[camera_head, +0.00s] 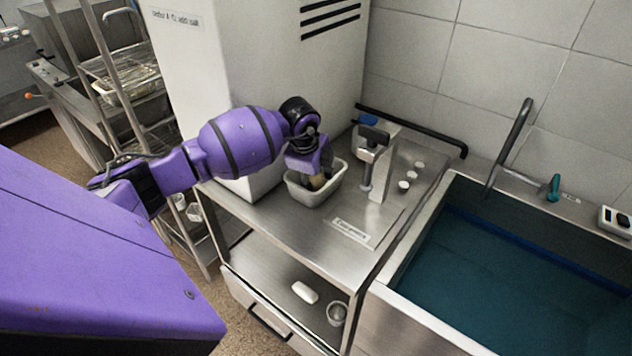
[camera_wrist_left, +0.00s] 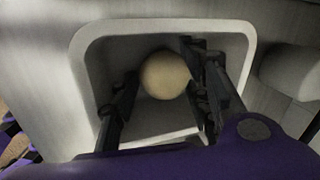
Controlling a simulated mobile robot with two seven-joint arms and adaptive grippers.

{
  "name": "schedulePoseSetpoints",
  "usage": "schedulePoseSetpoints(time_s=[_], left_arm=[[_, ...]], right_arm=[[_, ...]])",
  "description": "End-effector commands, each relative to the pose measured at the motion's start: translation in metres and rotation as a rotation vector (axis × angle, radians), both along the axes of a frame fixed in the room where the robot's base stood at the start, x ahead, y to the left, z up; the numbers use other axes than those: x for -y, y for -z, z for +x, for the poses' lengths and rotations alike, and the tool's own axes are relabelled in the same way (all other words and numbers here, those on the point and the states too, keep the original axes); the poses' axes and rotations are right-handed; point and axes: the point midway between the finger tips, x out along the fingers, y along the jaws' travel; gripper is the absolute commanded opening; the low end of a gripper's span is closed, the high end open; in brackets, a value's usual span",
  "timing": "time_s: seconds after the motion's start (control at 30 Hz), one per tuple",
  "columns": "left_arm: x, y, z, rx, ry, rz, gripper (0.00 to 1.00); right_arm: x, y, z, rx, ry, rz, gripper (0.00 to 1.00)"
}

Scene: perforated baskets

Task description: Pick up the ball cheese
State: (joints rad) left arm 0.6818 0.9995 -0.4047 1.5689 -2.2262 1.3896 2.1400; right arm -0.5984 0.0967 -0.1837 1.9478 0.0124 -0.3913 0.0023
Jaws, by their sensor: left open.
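The ball cheese (camera_wrist_left: 164,75) is a pale yellow sphere inside a white rectangular basket (camera_wrist_left: 88,72). In the head view the basket (camera_head: 308,198) stands on the steel counter, and a small part of the cheese (camera_head: 317,182) shows under my gripper. My left gripper (camera_wrist_left: 160,98) is open and reaches down into the basket. Its fingers stand on either side of the cheese, with the right fingers very close to it. I cannot tell whether they touch it. My right gripper is in neither view.
A white cabinet (camera_head: 245,60) rises close behind the basket. A slicer-like device (camera_head: 374,150) stands right of it, with several small white round things (camera_head: 404,185) beyond. A sink (camera_head: 500,270) with dark water lies at the right. A lower shelf (camera_head: 270,275) holds small items.

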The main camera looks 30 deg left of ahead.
Motion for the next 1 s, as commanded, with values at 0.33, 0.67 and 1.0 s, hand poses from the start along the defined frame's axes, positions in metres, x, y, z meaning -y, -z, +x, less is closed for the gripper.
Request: schedulePoseSetpoints(time_s=[0.33, 0.67, 1.0], left_arm=[[0.000, -0.001, 0.000, 0.001, 0.000, 0.000, 0.17], [0.000, -0.002, 0.000, 0.001, 0.000, 0.000, 0.09], [0.000, -0.038, -0.002, 0.004, 0.002, 0.001, 0.09]], right_arm=[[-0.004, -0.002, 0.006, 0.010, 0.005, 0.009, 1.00], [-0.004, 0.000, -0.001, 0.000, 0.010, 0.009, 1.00], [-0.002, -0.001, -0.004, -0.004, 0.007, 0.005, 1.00]])
